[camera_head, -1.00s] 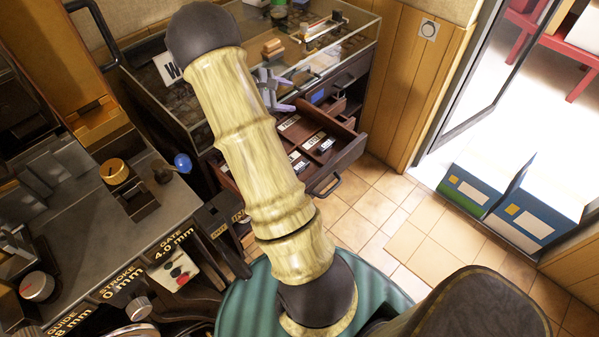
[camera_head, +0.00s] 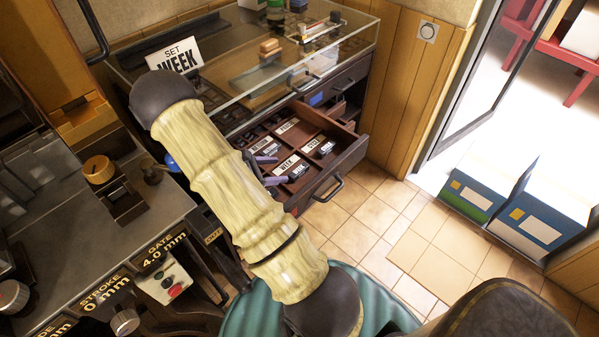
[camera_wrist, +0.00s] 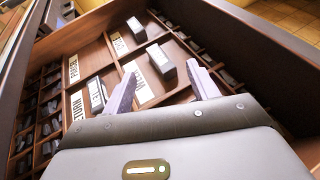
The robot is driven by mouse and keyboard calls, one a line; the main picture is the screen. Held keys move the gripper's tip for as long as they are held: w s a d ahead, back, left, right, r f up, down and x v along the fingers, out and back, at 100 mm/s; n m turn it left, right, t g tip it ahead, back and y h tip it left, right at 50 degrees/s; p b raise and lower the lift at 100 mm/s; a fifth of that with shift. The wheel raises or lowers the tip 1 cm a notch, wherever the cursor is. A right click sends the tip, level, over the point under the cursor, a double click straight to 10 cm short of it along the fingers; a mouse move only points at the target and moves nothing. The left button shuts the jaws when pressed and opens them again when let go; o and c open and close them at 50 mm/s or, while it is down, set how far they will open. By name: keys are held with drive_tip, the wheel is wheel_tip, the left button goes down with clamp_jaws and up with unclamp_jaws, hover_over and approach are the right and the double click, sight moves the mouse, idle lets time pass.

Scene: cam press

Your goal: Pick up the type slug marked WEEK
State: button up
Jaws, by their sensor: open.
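An open wooden drawer (camera_head: 345,164) holds grey type slugs in compartments beside white labels. The WEEK label (camera_head: 287,164) is at the drawer's front left, with a dark slug (camera_head: 297,172) beside it. In the wrist view this grey slug (camera_wrist: 160,60) lies beyond the WEEK label (camera_wrist: 147,90), between the fingertips as seen in the picture. The marking on its face cannot be read. My gripper (camera_head: 281,169) is open and empty at the drawer's left side. In the wrist view its fingers (camera_wrist: 162,66) stand apart; their height above the slug is unclear.
Another slug (camera_wrist: 137,28) lies beyond, and one (camera_wrist: 97,92) lies left of the left finger near the RETURN label (camera_wrist: 78,108). Wooden dividers and the drawer walls surround them. The glass counter (camera_head: 235,75), bearing a SET WEEK sign (camera_head: 174,57), stands above the drawer.

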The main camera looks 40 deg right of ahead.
sight(298, 169)
drive_tip(key=shift+b+x, duration=0.45)
drive_tip(key=shift+x, duration=0.55)
drive_tip(key=shift+f, duration=0.1)
drive_tip(key=b+x, duration=0.1)
drive_tip(key=x, duration=0.1)
drive_tip(key=f+b+x, duration=0.1)
drive_tip(key=b+x, duration=0.1)
drive_tip(key=x, duration=0.1)
drive_tip(key=shift+w+a+r, duration=0.1)
drive_tip(key=shift+w+a, duration=0.05)
drive_tip(key=shift+a, duration=0.05)
drive_tip(key=shift+d, duration=0.3)
drive_tip(key=shift+w, duration=0.15)
drive_tip(key=shift+s+a+r, duration=0.1)
drive_tip(key=shift+s, duration=0.1)
clamp_jaws()
